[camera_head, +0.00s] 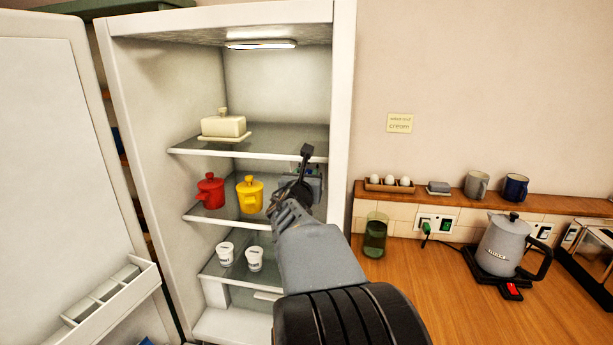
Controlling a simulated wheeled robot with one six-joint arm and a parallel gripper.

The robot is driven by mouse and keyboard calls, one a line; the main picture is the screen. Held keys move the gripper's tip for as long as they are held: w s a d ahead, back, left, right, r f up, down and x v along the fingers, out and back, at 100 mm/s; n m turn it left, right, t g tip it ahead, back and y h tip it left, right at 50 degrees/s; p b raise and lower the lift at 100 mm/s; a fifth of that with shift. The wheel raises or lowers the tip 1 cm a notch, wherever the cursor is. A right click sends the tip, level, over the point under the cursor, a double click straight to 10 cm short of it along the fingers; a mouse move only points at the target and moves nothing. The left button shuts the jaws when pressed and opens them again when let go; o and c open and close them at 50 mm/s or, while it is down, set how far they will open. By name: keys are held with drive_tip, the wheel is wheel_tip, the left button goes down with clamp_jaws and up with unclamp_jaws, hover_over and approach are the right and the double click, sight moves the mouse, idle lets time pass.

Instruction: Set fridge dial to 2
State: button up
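The open fridge (344,120) stands left of centre, with a lit lamp strip (261,44) under its ceiling. A small grey control box (315,184) is on the inner right wall, at middle shelf height. My arm and gripper cover much of the box, so the dial face and its setting cannot be made out. My gripper (297,178) is inside the fridge opening, in front of or beside the box. Its dark fingers overlap in this view, so I cannot tell whether they are open or shut, or touching the dial.
A butter dish (223,126) is on the top shelf. Red (210,191) and yellow (250,194) lidded pots stand left of my gripper, with two white tubs (254,259) below. The fridge door (45,160) is open at left. A kettle (502,245) stands on the right counter.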

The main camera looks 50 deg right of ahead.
drive_tip(key=shift+w+d, duration=0.1)
drive_tip(key=shift+d, duration=0.05)
clamp_jaws()
idle(0.4)
drive_tip(key=shift+n, duration=0.3)
drive_tip(key=shift+w+f+n+p, duration=0.1)
drive_tip(key=shift+w+n+p, duration=0.05)
drive_tip(key=shift+n, duration=1.85)
drive_tip(key=shift+w+n+p, duration=0.1)
drive_tip(key=shift+n+p, duration=0.05)
drive_tip(key=shift+n, duration=1.85)
